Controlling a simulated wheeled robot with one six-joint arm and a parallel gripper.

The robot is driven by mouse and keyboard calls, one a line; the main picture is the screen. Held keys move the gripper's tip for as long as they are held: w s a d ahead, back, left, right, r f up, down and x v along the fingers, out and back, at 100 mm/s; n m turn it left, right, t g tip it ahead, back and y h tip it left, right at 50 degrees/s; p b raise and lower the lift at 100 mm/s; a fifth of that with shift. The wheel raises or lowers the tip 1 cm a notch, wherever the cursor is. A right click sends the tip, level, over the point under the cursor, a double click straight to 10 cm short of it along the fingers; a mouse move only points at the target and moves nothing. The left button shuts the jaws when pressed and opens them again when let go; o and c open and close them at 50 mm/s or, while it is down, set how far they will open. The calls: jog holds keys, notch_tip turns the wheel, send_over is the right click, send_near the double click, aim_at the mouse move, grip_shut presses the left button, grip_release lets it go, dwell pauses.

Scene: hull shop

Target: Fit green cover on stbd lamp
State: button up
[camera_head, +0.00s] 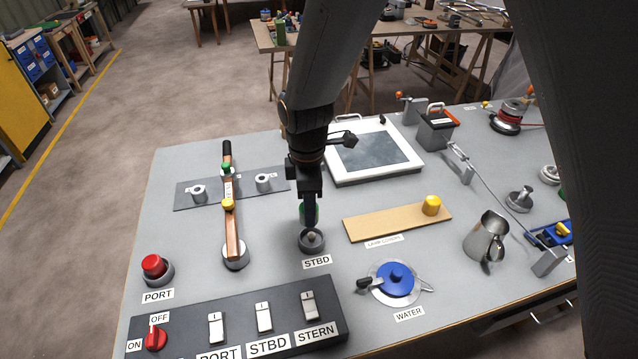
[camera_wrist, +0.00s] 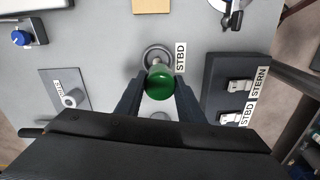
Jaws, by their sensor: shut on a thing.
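The green cover (camera_head: 304,212) is held in my gripper (camera_head: 309,222), and it shows between the two fingers (camera_wrist: 160,90) in the wrist view (camera_wrist: 159,84). The stbd lamp (camera_head: 311,241) is a round grey base behind the STBD label. In the head view the cover is upright just above the lamp. In the wrist view it overlaps the near edge of the lamp's ring (camera_wrist: 148,54), off its middle. I cannot tell whether cover and lamp touch. One finger hides part of the cover in the head view.
The port lamp (camera_head: 156,270) wears a red cover. A yellow cover (camera_head: 431,205) stands on the tan board (camera_head: 385,222). A switch panel (camera_head: 240,318) lies in front, a wooden lever (camera_head: 232,220) to the left, a blue-capped water fitting (camera_head: 396,282) to the right, and a framed hatch (camera_head: 372,153) behind.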

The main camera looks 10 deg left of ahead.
aim_at(312, 233)
jog(key=shift+w+f, duration=0.1)
jog(key=shift+w, duration=0.25)
jog(key=shift+w+f+b, duration=0.1)
jog(key=shift+f+b, duration=0.5)
jog(key=shift+f, duration=0.1)
jog(key=shift+f+b, duration=1.05)
jog(key=shift+f, duration=0.45)
jog(key=shift+d+f, duration=0.1)
jog(key=shift+f, duration=0.4)
jog(key=shift+f, duration=0.35)
jog(key=shift+f+b, duration=0.65)
jog(key=shift+f, duration=0.7)
dwell(1.3)
jog(key=o, duration=1.5)
jog(key=shift+r, duration=0.1)
